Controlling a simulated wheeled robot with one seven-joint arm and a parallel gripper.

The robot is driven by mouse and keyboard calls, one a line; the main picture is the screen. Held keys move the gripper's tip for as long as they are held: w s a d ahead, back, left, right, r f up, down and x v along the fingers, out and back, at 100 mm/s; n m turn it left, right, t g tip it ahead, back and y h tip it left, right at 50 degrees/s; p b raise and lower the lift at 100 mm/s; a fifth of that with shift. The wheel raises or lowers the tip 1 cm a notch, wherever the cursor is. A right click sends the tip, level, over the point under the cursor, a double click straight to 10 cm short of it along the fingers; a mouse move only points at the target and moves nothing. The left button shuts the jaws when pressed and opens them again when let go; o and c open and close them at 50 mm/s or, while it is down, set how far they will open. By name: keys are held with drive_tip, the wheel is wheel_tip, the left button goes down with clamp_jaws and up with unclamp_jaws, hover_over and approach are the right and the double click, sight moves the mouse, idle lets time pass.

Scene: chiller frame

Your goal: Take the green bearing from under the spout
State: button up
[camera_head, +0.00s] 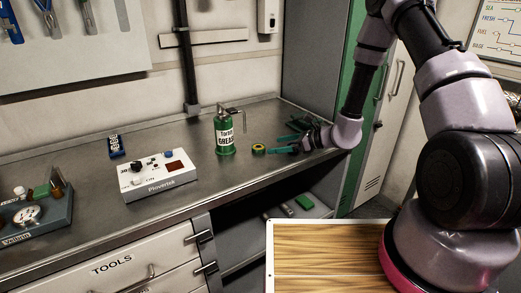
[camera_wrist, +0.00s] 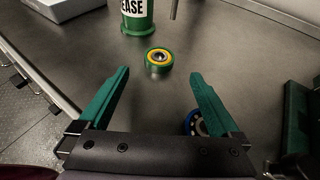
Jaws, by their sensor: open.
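The green bearing (camera_head: 258,148), a short green ring with a yellow band and dark centre, lies flat on the metal bench to the right of the green grease can (camera_head: 224,135). In the wrist view, the bearing (camera_wrist: 158,59) sits ahead of my fingertips, roughly centred between them and in front of the can (camera_wrist: 138,18). The can's spout (camera_wrist: 174,9) shows at the top edge, behind and slightly right of the bearing. My gripper (camera_head: 276,145) is open and empty, low over the bench; its teal fingers (camera_wrist: 161,72) are short of the bearing.
A blue-rimmed bearing (camera_wrist: 194,122) lies near my right finger, partly hidden by it. A dark green block (camera_wrist: 297,112) stands at the wrist view's right. A white control box (camera_head: 158,173) sits left of the can. Bare bench surrounds the green bearing.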

sight(259, 147)
drive_tip(key=x, duration=0.7)
drive_tip(key=shift+r, duration=0.1)
clamp_jaws()
